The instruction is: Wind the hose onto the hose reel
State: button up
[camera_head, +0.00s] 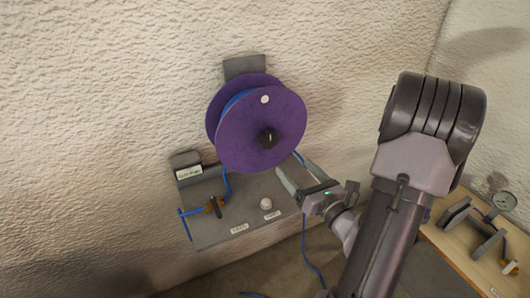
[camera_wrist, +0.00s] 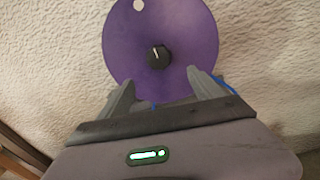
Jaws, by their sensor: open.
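The purple hose reel (camera_head: 243,135) hangs on the wall, with blue hose (camera_head: 226,102) showing between its two flanges. A black knob (camera_head: 268,138) sits at the middle of its front flange, and a white round spot or grip lies near the flange's upper edge. My gripper (camera_head: 294,177) is open at the lower right of the reel. In the wrist view, the reel (camera_wrist: 180,30) is ahead of my open fingers, with the black knob (camera_wrist: 159,56) above the gap between them. Blue hose (camera_head: 304,240) hangs down below the gripper; its far end is not clear.
A grey panel (camera_head: 215,233) below the reel carries a valve (camera_head: 214,207) with blue hose, a white knob (camera_head: 265,203) and small labels. A wooden bench (camera_head: 462,255) with a gauge (camera_head: 504,201) stands at the right. Bare wall lies left of the reel.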

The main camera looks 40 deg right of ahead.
aim_at(271, 142)
jog(key=w, duration=0.5)
jog(key=w+d+b, duration=0.1)
jog(key=w, duration=0.3)
jog(key=w+d+b, duration=0.1)
jog(key=w, duration=0.4)
jog(key=shift+w+d, duration=0.25)
jog(key=shift+w, duration=0.05)
grip_shut()
